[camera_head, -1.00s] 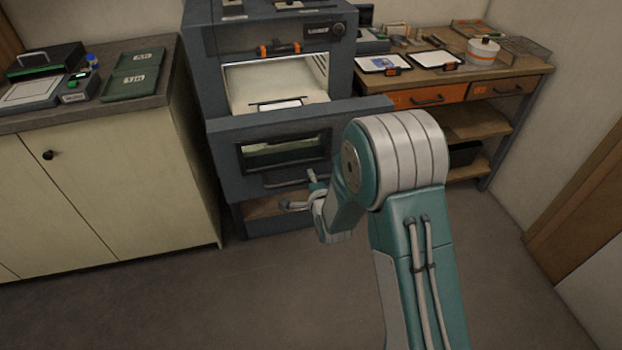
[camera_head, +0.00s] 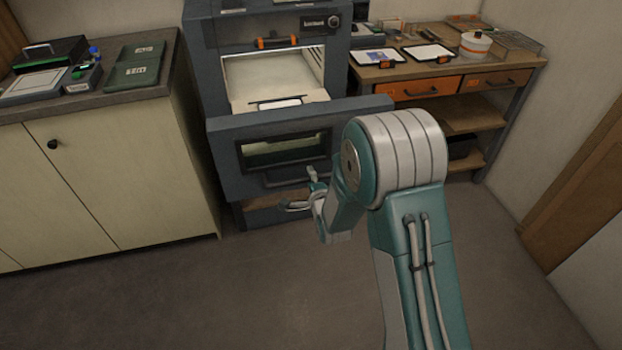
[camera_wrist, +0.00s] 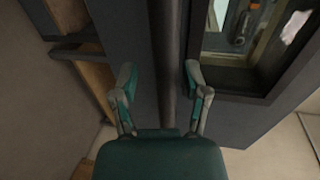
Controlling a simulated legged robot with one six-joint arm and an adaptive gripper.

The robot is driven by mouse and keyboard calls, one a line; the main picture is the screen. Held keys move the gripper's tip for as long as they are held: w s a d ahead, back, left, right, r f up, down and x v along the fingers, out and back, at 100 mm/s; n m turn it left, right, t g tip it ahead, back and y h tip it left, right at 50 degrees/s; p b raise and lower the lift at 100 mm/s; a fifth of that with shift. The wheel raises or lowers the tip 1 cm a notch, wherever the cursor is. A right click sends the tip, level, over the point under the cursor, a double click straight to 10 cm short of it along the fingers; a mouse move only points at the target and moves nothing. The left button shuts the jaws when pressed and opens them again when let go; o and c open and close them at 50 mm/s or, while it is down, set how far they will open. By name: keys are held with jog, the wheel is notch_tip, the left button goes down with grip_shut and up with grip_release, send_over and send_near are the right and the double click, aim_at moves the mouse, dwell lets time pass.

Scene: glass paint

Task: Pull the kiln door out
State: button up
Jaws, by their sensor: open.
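The blue-grey kiln (camera_head: 205,70) stands at the back centre of the head view. Its door (camera_head: 225,125), with a window, stands out in front of the lit chamber. The door's horizontal bar handle (camera_head: 284,182) is low on its front. My gripper (camera_head: 301,189) is at this handle, low in front of the door. In the wrist view, my gripper (camera_wrist: 158,86) is open, with one finger on each side of the dark handle bar (camera_wrist: 166,50). The door's window (camera_wrist: 240,85) shows at right there. Whether a finger touches the bar cannot be told.
A pale cabinet (camera_head: 100,170) with a grey top stands left of the kiln. A wooden workbench (camera_head: 495,66) with orange drawers stands right of it, near the wall. The floor (camera_head: 250,300) in front of the kiln is clear.

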jog(key=shift+r, duration=0.1)
jog(key=shift+s+d+r, duration=0.1)
jog(key=shift+s, duration=0.05)
jog(key=v, duration=1.1)
jog(key=shift+s, duration=0.25)
